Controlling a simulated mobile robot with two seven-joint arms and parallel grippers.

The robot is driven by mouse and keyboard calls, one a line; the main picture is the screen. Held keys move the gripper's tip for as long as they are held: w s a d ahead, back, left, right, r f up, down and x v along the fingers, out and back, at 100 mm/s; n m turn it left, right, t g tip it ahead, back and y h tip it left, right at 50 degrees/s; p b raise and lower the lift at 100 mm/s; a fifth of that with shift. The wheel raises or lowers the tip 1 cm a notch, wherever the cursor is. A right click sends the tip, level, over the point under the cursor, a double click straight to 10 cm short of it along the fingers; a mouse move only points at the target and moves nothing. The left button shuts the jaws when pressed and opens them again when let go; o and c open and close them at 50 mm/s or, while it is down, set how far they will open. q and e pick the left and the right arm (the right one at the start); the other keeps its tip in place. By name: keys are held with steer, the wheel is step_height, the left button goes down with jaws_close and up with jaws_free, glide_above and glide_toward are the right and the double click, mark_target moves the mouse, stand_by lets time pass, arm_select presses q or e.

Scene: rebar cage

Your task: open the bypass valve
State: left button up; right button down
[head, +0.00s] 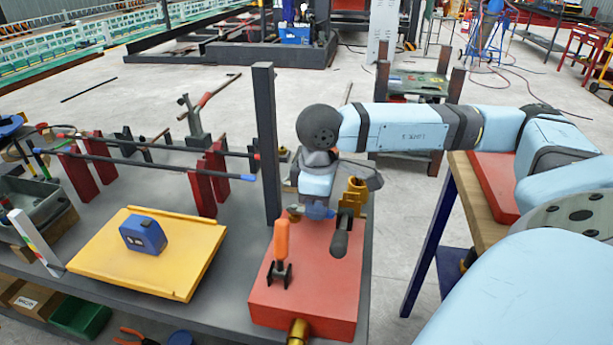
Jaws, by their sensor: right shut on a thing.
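A red block (318,268) stands at the right end of the grey bench and carries valve fittings. A small blue valve handle (318,212) shows at its back, beside a brass fitting (294,213). My right gripper (317,205) comes down over this blue handle and is shut on it; the wrist hides much of the contact. A dark lever (340,238) points toward me just right of the gripper. An upright orange handle (281,243) on a black base stands in front. I cannot tell from labels which is the bypass valve. My left gripper is not in view.
A dark post (267,150) rises close left of the right gripper. Brass fittings (355,192) stand behind the block, and one (298,331) sticks out in front. A yellow board (190,262) with a blue device (143,235) lies left. Red supports (202,190) carry rods.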

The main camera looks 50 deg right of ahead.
steer(key=shift+w, duration=0.1)
stand_by(0.4)
steer(key=c, duration=1)
jaws_free()
steer(key=shift+c, duration=0.2)
step_height(320, 180, up, 14)
steer(key=p, duration=0.2)
steer(key=shift+p, duration=0.3)
